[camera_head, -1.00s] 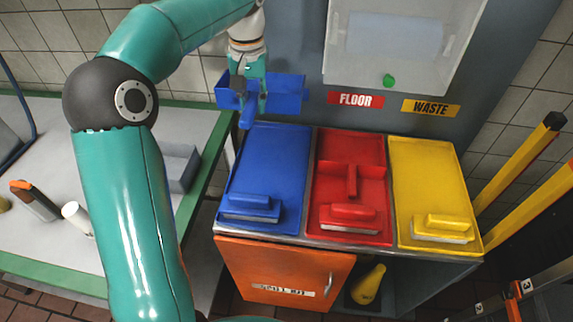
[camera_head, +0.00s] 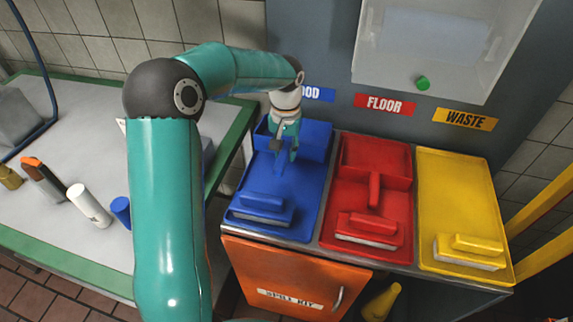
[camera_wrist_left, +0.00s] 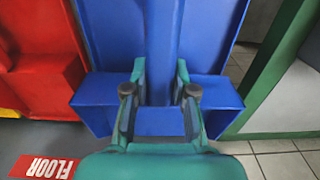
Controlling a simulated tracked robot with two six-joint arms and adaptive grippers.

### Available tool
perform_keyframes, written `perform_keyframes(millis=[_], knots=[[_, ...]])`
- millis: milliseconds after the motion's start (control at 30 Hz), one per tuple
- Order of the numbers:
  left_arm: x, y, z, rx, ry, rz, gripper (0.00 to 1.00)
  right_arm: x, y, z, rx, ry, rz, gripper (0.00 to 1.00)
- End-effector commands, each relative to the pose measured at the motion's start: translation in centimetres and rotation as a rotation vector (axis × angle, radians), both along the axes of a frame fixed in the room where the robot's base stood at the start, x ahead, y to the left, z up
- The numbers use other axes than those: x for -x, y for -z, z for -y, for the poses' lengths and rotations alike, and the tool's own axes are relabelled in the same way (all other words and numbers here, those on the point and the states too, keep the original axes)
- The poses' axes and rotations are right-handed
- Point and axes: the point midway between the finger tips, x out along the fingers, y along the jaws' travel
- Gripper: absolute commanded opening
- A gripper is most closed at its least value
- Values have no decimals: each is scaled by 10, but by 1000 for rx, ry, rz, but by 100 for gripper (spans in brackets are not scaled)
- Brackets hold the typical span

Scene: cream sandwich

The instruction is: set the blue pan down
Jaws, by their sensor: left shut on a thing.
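The blue pan (camera_head: 314,139) is a dustpan with a handle. It is at the back end of the blue tray (camera_head: 308,190), in line with it; I cannot tell whether it touches the tray. My left gripper (camera_head: 285,146) is shut on the pan's handle, and its fingers hide part of it. In the left wrist view the blue handle (camera_wrist_left: 162,40) runs between the fingers of my left gripper (camera_wrist_left: 161,75), with the wide pan body (camera_wrist_left: 215,95) behind them. My right gripper is not in view.
A blue brush (camera_head: 262,208) lies at the tray's front. The red tray beside it holds a red pan (camera_head: 385,160) and brush (camera_head: 370,225); the yellow tray (camera_head: 450,190) holds a yellow brush (camera_head: 470,247). A grey wall panel with labels stands behind. A green-edged table (camera_head: 60,250) is at left.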

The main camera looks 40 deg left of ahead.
Motion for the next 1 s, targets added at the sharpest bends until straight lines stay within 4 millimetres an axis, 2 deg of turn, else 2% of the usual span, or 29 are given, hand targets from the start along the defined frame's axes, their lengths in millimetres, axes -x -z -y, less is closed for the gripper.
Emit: perform_keyframes(millis=[267,500,733,767,800,900,1000], knots=[[1,23,-1,0,-1,-1,0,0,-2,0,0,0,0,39],[1,54,-1,0,-2,0,0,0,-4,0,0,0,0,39],[0,57,-1,-1,-2,2,0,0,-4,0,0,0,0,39],[1,57,-1,0,-2,1,27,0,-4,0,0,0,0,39],[1,57,-1,0,-2,1,34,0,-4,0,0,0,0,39],[1,57,-1,0,-2,1,51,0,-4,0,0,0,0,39],[1,57,-1,0,-2,1,51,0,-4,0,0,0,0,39]])
